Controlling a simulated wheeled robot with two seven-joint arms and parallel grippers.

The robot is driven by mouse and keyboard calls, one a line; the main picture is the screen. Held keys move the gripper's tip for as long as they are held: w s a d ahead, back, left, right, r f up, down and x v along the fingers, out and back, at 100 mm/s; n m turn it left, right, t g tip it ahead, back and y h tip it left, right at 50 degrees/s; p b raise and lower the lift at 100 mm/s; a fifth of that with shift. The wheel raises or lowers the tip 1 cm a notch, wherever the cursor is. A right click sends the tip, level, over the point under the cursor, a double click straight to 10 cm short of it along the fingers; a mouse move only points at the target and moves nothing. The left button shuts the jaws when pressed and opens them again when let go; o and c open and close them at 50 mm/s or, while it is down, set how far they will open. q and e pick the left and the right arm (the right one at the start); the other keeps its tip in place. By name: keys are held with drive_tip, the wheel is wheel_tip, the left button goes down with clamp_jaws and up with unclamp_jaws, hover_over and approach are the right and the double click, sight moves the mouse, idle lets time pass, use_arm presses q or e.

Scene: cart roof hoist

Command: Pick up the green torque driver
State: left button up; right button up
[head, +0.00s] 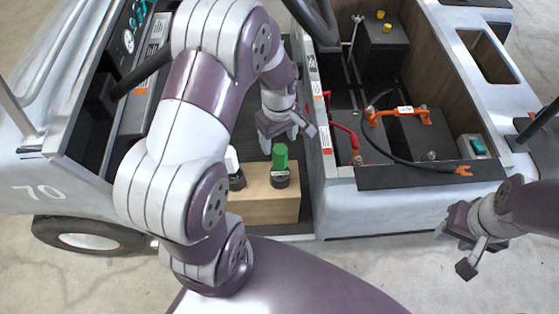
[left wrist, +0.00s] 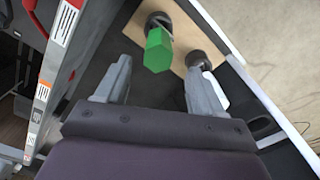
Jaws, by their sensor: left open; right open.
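The green torque driver (head: 280,163) stands upright at the right part of a wooden block on the cart floor, its green handle up and its dark base down. It also shows in the left wrist view (left wrist: 158,49), ahead of the fingers and nearer the left one. My left gripper (head: 281,138) is open and empty, above and just behind the driver in the head view; its two fingers also show in the left wrist view (left wrist: 157,88). My right gripper (head: 462,247) is open and empty, outside the cart at the lower right.
A white-handled driver (head: 233,168) stands beside the green one on the wooden block (head: 262,205). The cart's panel with labels (head: 320,130) rises close to the right of my left gripper. A battery bay with cables (head: 400,130) lies further right.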

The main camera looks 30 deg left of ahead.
sight(279, 149)
use_arm(q)
wheel_tip(279, 149, down, 2)
drive_tip(key=shift+a, duration=0.15)
drive_tip(key=shift+d+f, duration=0.2)
drive_tip(key=shift+f, duration=0.5)
wheel_tip(279, 149, down, 5)
drive_tip(key=shift+w+r+b, duration=0.1)
drive_tip(key=shift+r+b, duration=0.1)
drive_tip(key=shift+b, duration=0.6)
drive_tip(key=shift+d+r, duration=0.1)
drive_tip(key=shift+c, duration=0.9)
clamp_jaws()
